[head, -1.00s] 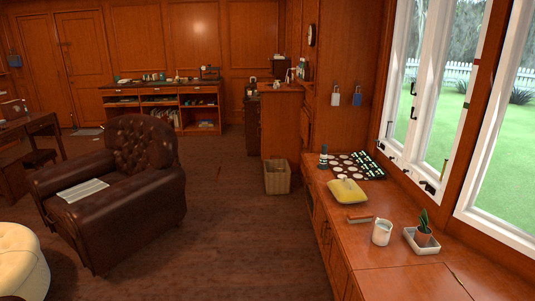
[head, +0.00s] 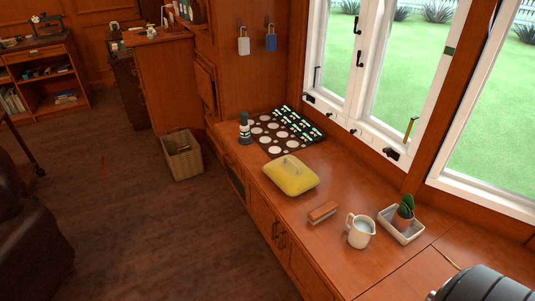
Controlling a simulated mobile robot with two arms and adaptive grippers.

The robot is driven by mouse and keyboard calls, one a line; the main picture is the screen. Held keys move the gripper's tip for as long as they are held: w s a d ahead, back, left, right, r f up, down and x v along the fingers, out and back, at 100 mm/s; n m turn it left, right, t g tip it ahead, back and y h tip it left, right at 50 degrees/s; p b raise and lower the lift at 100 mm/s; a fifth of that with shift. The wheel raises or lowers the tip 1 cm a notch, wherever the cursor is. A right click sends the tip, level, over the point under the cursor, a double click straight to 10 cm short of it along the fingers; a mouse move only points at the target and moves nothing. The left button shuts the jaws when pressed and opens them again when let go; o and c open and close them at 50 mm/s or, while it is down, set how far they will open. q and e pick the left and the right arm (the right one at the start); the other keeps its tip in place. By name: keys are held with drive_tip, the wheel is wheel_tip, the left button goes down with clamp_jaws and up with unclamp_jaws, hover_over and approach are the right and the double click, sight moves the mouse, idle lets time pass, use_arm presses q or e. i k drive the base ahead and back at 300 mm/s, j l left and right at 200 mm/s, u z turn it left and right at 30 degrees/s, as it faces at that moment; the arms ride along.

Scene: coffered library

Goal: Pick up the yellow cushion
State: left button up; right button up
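The yellow cushion (head: 291,175) lies on the wooden window counter (head: 345,189), right of the middle in the head view. It is a rounded rectangle with a pale strip across its top, and nothing covers it. Neither of my grippers is in view. A dark, rounded piece, which seems to be part of my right arm, shows at the bottom right corner, well apart from the cushion.
Behind the cushion are a dark tray with pale discs (head: 270,136) and a dark green bottle (head: 245,129). In front are a brown brush (head: 323,212), a white jug (head: 360,232) and a potted cactus (head: 403,213) in a white tray. A basket (head: 183,156) stands on the floor.

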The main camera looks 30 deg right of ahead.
sight(290, 174)
drive_tip(key=i, duration=2.15)
drive_tip(key=i+z, duration=0.2)
drive_tip(key=i, duration=0.35)
drive_tip(key=i+j+z, duration=0.2)
drive_tip(key=i, duration=0.3)
drive_tip(key=i+j+z, duration=0.2)
drive_tip(key=i, duration=0.3)
drive_tip(key=z, duration=2.35)
drive_tip(key=j, duration=0.1)
